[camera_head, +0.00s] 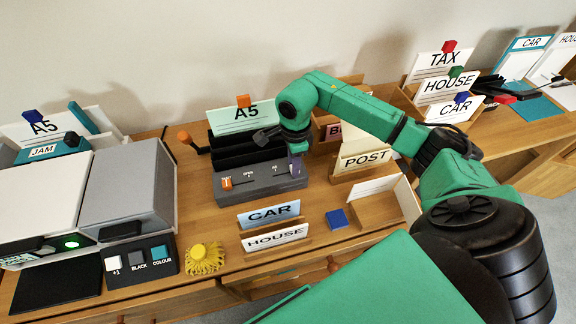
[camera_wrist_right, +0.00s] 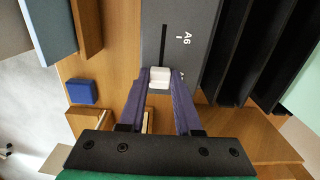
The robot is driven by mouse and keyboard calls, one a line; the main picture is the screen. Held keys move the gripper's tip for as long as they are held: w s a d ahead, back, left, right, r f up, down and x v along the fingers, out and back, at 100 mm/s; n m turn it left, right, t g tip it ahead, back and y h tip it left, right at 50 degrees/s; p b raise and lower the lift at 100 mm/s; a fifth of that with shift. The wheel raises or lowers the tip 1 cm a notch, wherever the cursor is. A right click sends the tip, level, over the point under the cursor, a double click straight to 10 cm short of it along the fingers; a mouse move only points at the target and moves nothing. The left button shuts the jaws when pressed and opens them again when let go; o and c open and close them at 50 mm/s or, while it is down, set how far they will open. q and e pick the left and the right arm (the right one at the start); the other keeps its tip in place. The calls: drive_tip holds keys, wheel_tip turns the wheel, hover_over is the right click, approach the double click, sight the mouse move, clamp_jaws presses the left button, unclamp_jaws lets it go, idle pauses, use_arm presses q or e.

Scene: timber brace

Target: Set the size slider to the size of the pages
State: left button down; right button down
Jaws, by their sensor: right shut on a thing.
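The grey device (camera_head: 260,183) stands on the wooden counter with black upright plates behind it. A pale green sheet marked A5 (camera_head: 235,118) with an orange clip stands at its back. In the right wrist view, the white slider knob (camera_wrist_right: 159,78) sits at one end of a dark slot (camera_wrist_right: 165,42). An A6 mark is printed farther along the slot; a second mark starting with A, beside the knob, is partly hidden. My right gripper (camera_head: 295,167), also in the wrist view (camera_wrist_right: 160,82), is shut on the knob from above. My left gripper is not in view.
An orange knob (camera_head: 226,183) is at the device's left end, with an orange-handled crank (camera_head: 185,138) beyond. CAR (camera_head: 268,215) and HOUSE (camera_head: 275,238) cards stand in front, near a blue block (camera_head: 337,219). A POST holder (camera_head: 362,158) is to the right. A printer (camera_head: 125,185) stands left.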

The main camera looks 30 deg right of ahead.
drive_tip(key=c, duration=0.9)
unclamp_jaws()
drive_tip(key=shift+d+r, duration=0.1)
drive_tip(key=shift+d, duration=0.05)
drive_tip(key=o, duration=0.3)
drive_tip(key=shift+d, duration=0.1)
drive_tip(key=shift+r, duration=0.45)
wheel_tip(320, 180, up, 14)
drive_tip(key=shift+f+b, duration=0.2)
drive_tip(key=shift+b, duration=0.15)
